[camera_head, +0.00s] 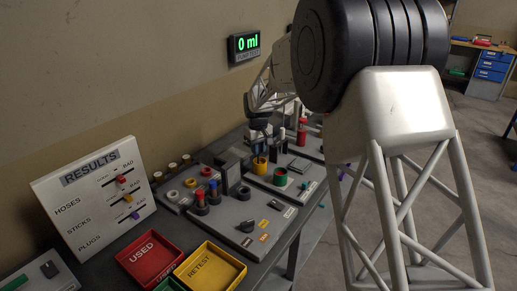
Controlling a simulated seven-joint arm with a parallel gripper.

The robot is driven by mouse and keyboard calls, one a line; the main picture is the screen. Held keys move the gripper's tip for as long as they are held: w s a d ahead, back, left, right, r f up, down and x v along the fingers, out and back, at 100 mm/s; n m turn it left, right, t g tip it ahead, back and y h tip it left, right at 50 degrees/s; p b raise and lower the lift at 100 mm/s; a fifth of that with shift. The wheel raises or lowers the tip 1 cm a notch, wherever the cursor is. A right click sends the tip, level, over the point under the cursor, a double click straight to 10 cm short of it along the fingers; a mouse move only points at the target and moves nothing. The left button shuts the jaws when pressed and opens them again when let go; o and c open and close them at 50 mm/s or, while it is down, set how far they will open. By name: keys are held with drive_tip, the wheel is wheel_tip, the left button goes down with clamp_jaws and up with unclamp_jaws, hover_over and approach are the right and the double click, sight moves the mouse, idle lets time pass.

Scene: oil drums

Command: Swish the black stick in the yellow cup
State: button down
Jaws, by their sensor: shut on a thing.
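The yellow cup (260,166) stands on a grey panel on the table, left of a green cup. My gripper (259,135) is directly above the yellow cup, pointing down. It is shut on a thin dark stick (258,149), which reaches down toward the cup's mouth. The view is small and distant, so I cannot tell how far the stick's lower end is inside the cup.
A green cup (280,176) stands close to the right. Red and blue upright pieces (213,190) stand in front. A red USED tray (149,257), a yellow RETEST tray (211,268) and a RESULTS board (93,195) are nearer. The wall display (244,46) reads 0 ml.

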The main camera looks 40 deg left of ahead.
drive_tip(key=shift+s+d, duration=0.25)
drive_tip(key=shift+s, duration=0.15)
drive_tip(key=shift+d, duration=0.45)
idle(0.6)
drive_tip(key=shift+w+d, duration=0.2)
drive_tip(key=shift+w, duration=0.2)
idle(0.6)
drive_tip(key=shift+w+a, duration=0.2)
drive_tip(key=shift+w, duration=0.2)
idle(0.5)
drive_tip(key=shift+a, duration=0.45)
idle(0.4)
drive_tip(key=shift+s+a, duration=0.25)
drive_tip(key=shift+s, duration=0.15)
idle(0.5)
drive_tip(key=shift+s+d, duration=0.25)
drive_tip(key=shift+s, duration=0.15)
drive_tip(key=shift+d, duration=0.45)
idle(0.6)
drive_tip(key=shift+w+d, duration=0.2)
drive_tip(key=shift+w, duration=0.2)
idle(0.7)
